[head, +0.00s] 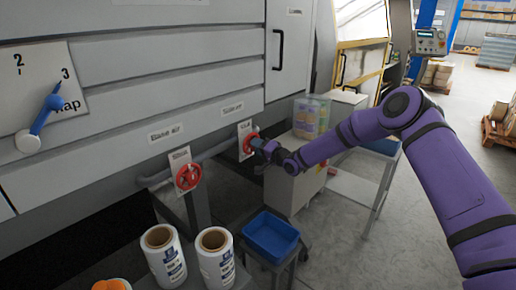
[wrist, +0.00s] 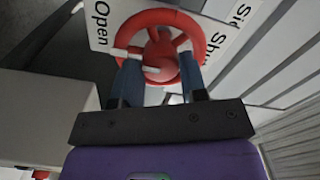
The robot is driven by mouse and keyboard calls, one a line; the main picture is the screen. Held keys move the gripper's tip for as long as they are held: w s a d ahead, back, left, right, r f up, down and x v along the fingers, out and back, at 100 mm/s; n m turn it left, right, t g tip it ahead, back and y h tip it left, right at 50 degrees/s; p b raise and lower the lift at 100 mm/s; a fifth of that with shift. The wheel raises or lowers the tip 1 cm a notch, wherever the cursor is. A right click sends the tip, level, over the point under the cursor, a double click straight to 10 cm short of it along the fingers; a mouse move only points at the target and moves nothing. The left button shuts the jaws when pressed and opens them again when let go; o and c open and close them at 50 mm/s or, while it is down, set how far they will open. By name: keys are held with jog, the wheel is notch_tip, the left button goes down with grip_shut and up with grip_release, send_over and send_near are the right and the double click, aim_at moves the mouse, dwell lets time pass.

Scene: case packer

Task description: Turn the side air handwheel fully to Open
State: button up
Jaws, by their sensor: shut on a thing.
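The red side air handwheel (head: 246,143) stands on a pipe below the grey machine panel, in front of a white plate (head: 243,128). In the wrist view the handwheel (wrist: 192,24) fills the top middle, and its plate (wrist: 102,24) reads "Open" at left and "Shut" at right. A pale mark on the rim lies at the left, close to the word "Open". My gripper (head: 259,146) is at the wheel; in the wrist view its two blue fingers (wrist: 158,74) are shut on the wheel around its hub area. The exact finger contact is partly hidden.
A second red handwheel (head: 187,176) is to the left on the same pipe. A blue bin (head: 270,236) and white film rolls (head: 215,255) stand below. A grey cabinet (head: 293,185) stands close behind my forearm. Open floor (head: 335,240) lies at right.

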dwell(0.4)
jog(key=o, duration=0.9)
jog(key=v, duration=1.1)
